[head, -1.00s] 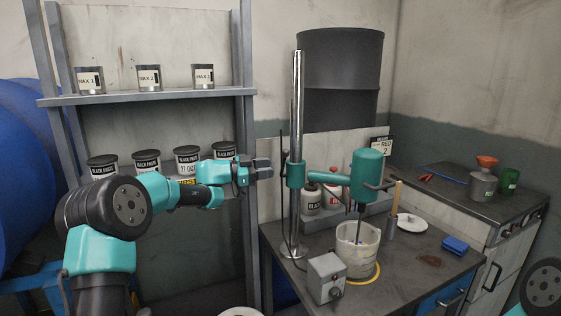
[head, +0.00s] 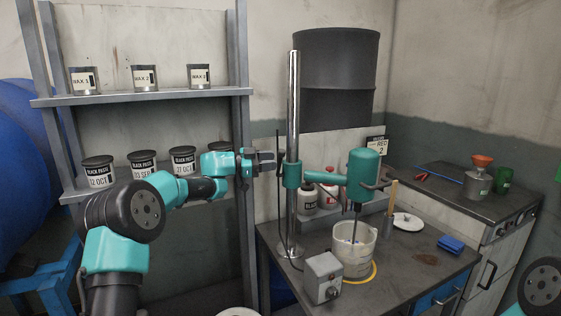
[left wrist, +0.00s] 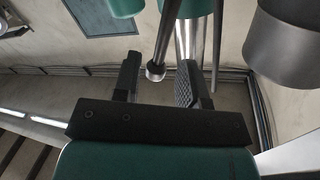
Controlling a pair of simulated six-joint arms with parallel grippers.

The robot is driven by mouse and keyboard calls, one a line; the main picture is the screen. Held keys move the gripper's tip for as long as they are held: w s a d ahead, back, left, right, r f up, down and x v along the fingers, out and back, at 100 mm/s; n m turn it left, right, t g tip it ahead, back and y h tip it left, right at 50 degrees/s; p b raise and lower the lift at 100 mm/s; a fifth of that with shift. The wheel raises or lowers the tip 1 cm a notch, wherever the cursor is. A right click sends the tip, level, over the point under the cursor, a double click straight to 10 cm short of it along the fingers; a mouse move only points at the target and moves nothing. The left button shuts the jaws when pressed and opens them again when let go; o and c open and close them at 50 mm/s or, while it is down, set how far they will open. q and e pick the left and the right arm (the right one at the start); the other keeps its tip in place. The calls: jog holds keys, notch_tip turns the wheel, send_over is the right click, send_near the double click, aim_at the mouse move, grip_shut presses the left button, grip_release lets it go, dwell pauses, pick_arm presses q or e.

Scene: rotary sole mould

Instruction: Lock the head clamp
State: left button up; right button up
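The mixer stand has a chrome column (head: 294,95) with a teal head clamp collar (head: 291,174) around it. An arm from the collar carries the teal mixer head (head: 364,175), whose shaft goes into a white bucket (head: 354,251). A thin dark lever (head: 278,142) stands upright beside the collar. My left gripper (head: 274,162) is at the left of the column, level with the collar's top. In the left wrist view its fingers are open (left wrist: 158,88), and a dark rod with a silver end (left wrist: 155,72), apparently the lever, shows between them, not visibly gripped. My right gripper is out of view.
A grey control box (head: 323,277) stands at the bench's front left. Bottles (head: 307,199) stand behind the column. A shelf (head: 140,98) with wax tins and black paste tubs is at the left, close to my left arm. A blue sponge (head: 451,244) lies at the bench's right.

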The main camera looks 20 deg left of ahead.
aim_at(281, 160)
pick_arm(q)
jog(key=shift+x, duration=2)
jog(key=shift+c, duration=0.3)
grip_shut()
